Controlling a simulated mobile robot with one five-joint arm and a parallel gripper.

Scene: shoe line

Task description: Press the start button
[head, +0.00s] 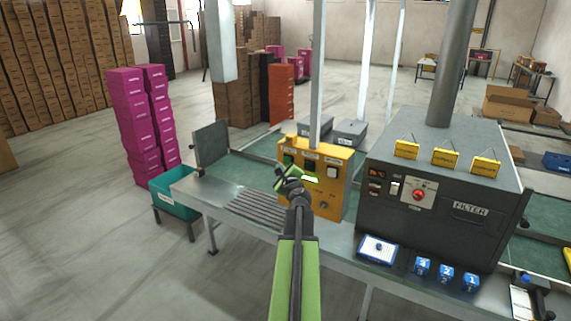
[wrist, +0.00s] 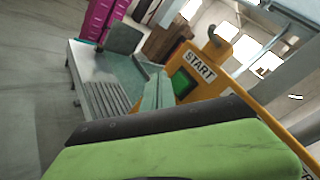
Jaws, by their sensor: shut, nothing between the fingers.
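The yellow control box (head: 335,191) stands on the metal line table, right of my gripper in the head view. In the wrist view, a white START label (wrist: 199,66) is on its face, with the square green start button (wrist: 184,86) just below it. My gripper (head: 284,178) is shut and empty, at the left part of the box's front. The wrist view shows the button clear of my gripper's large green and dark body, which fills the bottom.
The dark filter machine (head: 450,222) stands right of the box. A metal roller table (head: 205,188) extends left, with a teal bin (head: 174,207) beside it. Stacked magenta boxes (head: 140,125) stand behind. A blue-and-white item (head: 377,249) lies at the front edge.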

